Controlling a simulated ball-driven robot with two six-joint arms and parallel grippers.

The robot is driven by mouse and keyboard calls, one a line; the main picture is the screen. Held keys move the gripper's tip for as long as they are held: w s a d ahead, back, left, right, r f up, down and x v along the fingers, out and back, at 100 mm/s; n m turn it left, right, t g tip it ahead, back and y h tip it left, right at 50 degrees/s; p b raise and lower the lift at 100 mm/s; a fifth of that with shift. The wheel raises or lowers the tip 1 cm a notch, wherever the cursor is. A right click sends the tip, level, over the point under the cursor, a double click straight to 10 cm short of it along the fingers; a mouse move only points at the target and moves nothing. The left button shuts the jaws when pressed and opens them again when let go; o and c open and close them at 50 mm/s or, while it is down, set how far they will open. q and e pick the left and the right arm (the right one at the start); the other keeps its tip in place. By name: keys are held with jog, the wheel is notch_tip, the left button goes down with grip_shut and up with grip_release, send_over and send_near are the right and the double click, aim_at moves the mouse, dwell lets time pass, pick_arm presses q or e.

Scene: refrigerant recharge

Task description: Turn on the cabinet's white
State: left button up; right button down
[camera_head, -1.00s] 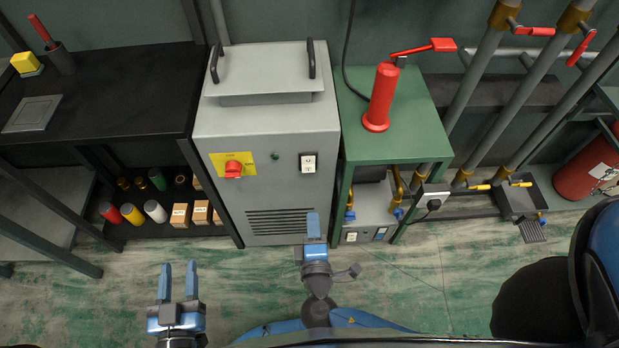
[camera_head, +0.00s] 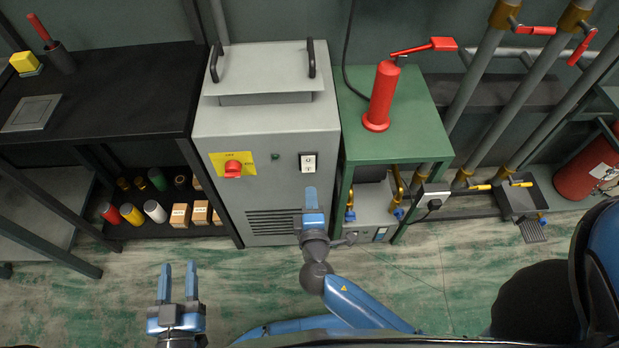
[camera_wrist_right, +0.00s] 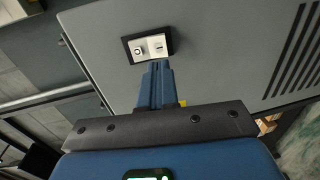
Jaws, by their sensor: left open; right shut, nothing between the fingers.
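The grey cabinet (camera_head: 268,130) stands at the middle in the head view. Its white switch (camera_head: 308,162) sits in a dark frame on the right of the front panel. The switch also shows in the right wrist view (camera_wrist_right: 148,46), just beyond my fingertips. My right gripper (camera_head: 311,190) is shut and empty, its fingertips a little below the switch in the head view; I cannot tell whether they touch the panel. It also shows in the right wrist view (camera_wrist_right: 158,66). My left gripper (camera_head: 178,268) is open and empty above the floor at lower left.
A red knob (camera_head: 233,169) on a yellow plate and a small green light (camera_head: 275,156) share the panel. A green table (camera_head: 402,110) with a red extinguisher-like cylinder (camera_head: 382,97) stands to the right. A black shelf (camera_head: 110,95) stands left.

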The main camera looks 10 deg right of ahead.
aim_at(309, 170)
jog(key=shift+w+d+f, duration=0.1)
jog(key=shift+w+f, duration=0.05)
jog(key=shift+w, duration=0.9)
jog(key=shift+w+d+f, duration=0.1)
jog(key=shift+w+f, duration=0.1)
jog(key=shift+w, duration=0.85)
jog(key=shift+w+d+f, duration=0.1)
jog(key=shift+w+f, duration=0.05)
jog(key=shift+w, duration=0.9)
jog(key=shift+w+b, duration=0.2)
jog(key=shift+b, duration=0.9)
jog(key=shift+f, duration=0.15)
